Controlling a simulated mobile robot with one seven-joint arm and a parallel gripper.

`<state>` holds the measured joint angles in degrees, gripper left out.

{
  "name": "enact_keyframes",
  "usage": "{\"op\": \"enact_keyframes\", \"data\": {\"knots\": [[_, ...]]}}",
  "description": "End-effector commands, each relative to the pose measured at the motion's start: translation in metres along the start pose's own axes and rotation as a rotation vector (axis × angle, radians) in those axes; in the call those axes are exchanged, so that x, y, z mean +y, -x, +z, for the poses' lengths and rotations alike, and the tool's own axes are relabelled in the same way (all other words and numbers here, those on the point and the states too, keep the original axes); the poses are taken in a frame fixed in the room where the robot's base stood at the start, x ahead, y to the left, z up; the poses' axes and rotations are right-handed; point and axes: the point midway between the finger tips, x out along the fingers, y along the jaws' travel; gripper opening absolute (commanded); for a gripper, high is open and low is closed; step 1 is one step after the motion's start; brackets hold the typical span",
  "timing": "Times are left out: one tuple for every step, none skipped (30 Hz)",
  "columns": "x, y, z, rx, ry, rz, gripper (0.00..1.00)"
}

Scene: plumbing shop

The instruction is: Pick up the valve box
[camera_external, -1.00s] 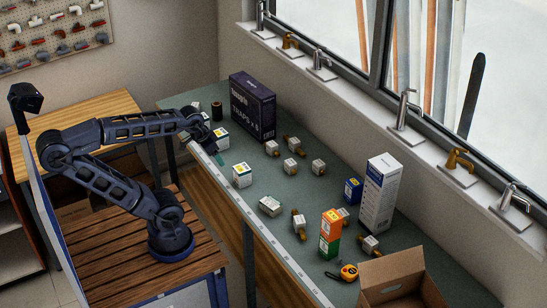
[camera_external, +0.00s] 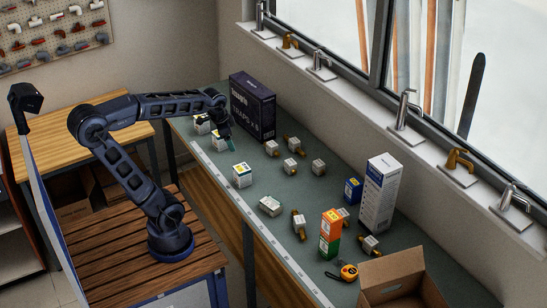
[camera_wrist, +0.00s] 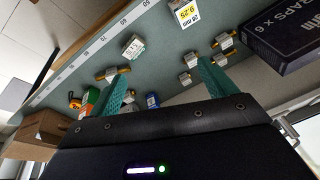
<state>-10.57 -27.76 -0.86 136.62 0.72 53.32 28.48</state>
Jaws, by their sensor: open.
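I cannot tell for sure which carton is the valve box. Small white cartons with yellow and blue labels stand on the green counter: one nearer the middle (camera_external: 242,175), one partly behind my gripper (camera_external: 217,141) and one further back (camera_external: 201,124). A labelled white carton also shows at the top of the wrist view (camera_wrist: 185,12). My gripper (camera_external: 230,146) is over the back part of the counter, fingers pointing down. In the wrist view its teal fingers (camera_wrist: 163,76) are apart with nothing between them.
A large dark box (camera_external: 252,107) stands behind my gripper. Several brass-ended valves (camera_external: 291,166) lie around the counter. Orange and green boxes (camera_external: 330,232), a blue box (camera_external: 353,190), a tall white box (camera_external: 380,193), a tape measure (camera_external: 348,272) and an open cardboard box (camera_external: 400,285) fill the right.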

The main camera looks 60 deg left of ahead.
Motion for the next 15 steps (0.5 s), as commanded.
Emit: {"op": "enact_keyframes", "data": {"knots": [[-0.013,-0.007,-0.007,-0.018,-0.033,0.001,0.84],[-0.021,-0.009,-0.011,-0.026,-0.058,0.001,0.84],[-0.031,-0.014,-0.015,-0.037,-0.090,0.002,0.84],[-0.038,-0.017,-0.018,-0.045,-0.115,0.003,0.84],[-0.046,-0.021,-0.022,-0.052,-0.140,0.004,0.84],[-0.056,-0.026,-0.025,-0.062,-0.173,0.007,0.84],[-0.064,-0.030,-0.028,-0.069,-0.197,0.009,0.84],[-0.072,-0.035,-0.031,-0.077,-0.221,0.012,0.84],[-0.083,-0.040,-0.034,-0.086,-0.254,0.016,0.84],[-0.091,-0.044,-0.036,-0.092,-0.279,0.019,0.84],[-0.099,-0.050,-0.037,-0.099,-0.303,0.024,0.84],[-0.111,-0.056,-0.040,-0.107,-0.335,0.029,0.84],[-0.119,-0.060,-0.041,-0.114,-0.360,0.034,0.84],[-0.128,-0.066,-0.042,-0.120,-0.384,0.040,0.84],[-0.139,-0.073,-0.043,-0.128,-0.416,0.046,0.84]]}}
